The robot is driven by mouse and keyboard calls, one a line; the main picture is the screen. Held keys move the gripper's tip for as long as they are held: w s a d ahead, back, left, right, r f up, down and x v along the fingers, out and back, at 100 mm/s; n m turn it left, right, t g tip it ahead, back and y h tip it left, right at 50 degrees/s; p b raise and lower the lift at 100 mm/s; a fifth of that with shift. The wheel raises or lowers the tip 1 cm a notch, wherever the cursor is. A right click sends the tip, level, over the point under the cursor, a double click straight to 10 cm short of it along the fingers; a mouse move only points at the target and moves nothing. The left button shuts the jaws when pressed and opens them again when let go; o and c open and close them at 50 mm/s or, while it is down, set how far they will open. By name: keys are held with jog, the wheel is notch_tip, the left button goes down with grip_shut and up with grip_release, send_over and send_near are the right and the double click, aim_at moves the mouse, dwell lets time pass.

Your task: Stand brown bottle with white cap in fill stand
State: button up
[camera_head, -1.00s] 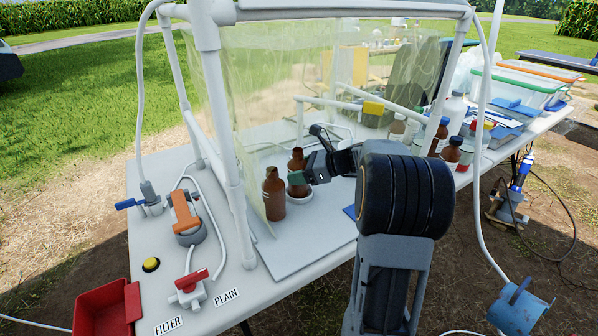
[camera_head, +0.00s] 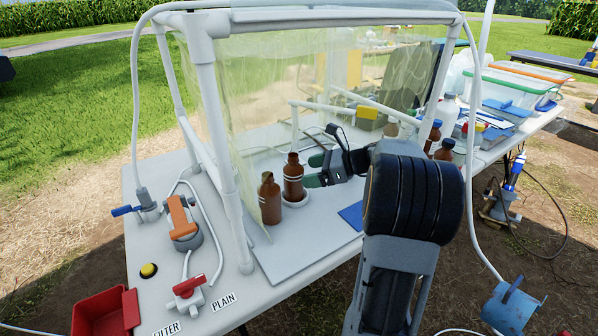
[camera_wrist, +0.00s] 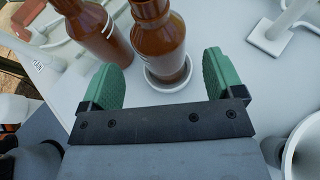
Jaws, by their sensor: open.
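A brown bottle (camera_head: 293,180) stands upright in a small round white stand (camera_head: 295,201) under the clear-sheeted frame. Its neck looks open, with no white cap visible. It also shows in the wrist view (camera_wrist: 158,45), inside the white ring (camera_wrist: 168,84). My gripper (camera_head: 314,171) is open just to the right of this bottle in the head view. In the wrist view the green fingertips (camera_wrist: 165,78) are spread on either side of the bottle's lower part, with visible gaps. A second brown bottle (camera_head: 269,201) stands upright to its left, also in the wrist view (camera_wrist: 104,32).
White frame posts (camera_head: 227,160) and a clear sheet (camera_head: 240,130) stand close to the bottles. Valves (camera_head: 187,291) and tubing lie at left. Other capped brown bottles (camera_head: 434,138) stand at right. A blue pad (camera_head: 352,215) lies on the table.

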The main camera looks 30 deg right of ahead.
jog(key=p+v, duration=0.1)
jog(key=v, duration=0.5)
dwell(0.6)
jog(key=s+f+n, duration=0.1)
jog(key=f, duration=0.1)
jog(key=s+f+n+g+h, duration=0.1)
jog(key=f+n+h, duration=0.1)
jog(key=f+n, duration=0.1)
jog(key=shift+s+d+f+g, duration=0.2)
jog(key=shift+s+f+g, duration=0.1)
jog(key=shift+s+g, duration=0.1)
jog(key=s+a+n+g+h+p, duration=0.1)
jog(key=n, duration=0.1)
jog(key=s+a+r+n+g+h+p, duration=0.1)
jog(key=s+a+n+p, duration=0.1)
jog(key=s+a+r+n+g+h+p, duration=0.1)
jog(key=a+n+p, duration=0.1)
jog(key=shift+s+a+n, duration=0.2)
jog(key=shift+s+n, duration=0.1)
jog(key=shift+n, duration=0.1)
jog(key=s+a+r+n+h+p, duration=0.2)
jog(key=s+a+r+n+p, duration=0.2)
jog(key=a+r+n+p, duration=0.3)
jog(key=s+a+r+n+h+p, duration=0.3)
jog(key=s+a+r+n+p, duration=0.1)
jog(key=a+r+n+p, duration=0.3)
notch_tip(320, 180, up, 4)
jog(key=shift+a+f+n+h+p, duration=0.1)
jog(key=shift+a+n+h+p, duration=0.15)
jog(key=shift+n+p, duration=0.5)
